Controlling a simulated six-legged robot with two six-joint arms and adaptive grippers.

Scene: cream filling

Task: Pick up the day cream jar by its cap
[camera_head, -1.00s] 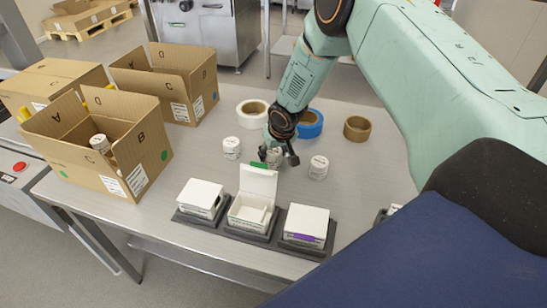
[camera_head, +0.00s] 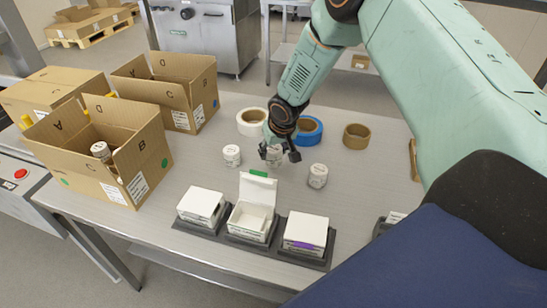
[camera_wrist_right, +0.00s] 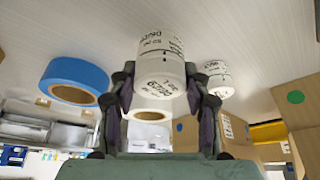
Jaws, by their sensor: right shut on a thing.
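A white jar with black print (camera_wrist_right: 160,62) is between the fingers of my right gripper (camera_wrist_right: 160,88). The fingers are shut on its near end, which looks like the cap, and its far end sticks out beyond them. In the head view this jar (camera_head: 273,156) is partly hidden by the gripper (camera_head: 280,153) and seems a little above the table. Its label is too small there to name it surely. Similar white jars stand upright on the left (camera_head: 231,155) and on the right (camera_head: 318,176). My left gripper is not in view.
Behind the gripper lie a white tape roll (camera_head: 251,122), a blue one (camera_head: 309,130) and a brown one (camera_head: 357,136). In front, a dark tray (camera_head: 281,247) holds white boxes; the middle one (camera_head: 248,221) is open. Cardboard boxes (camera_head: 118,150) stand on the left, one with a jar inside.

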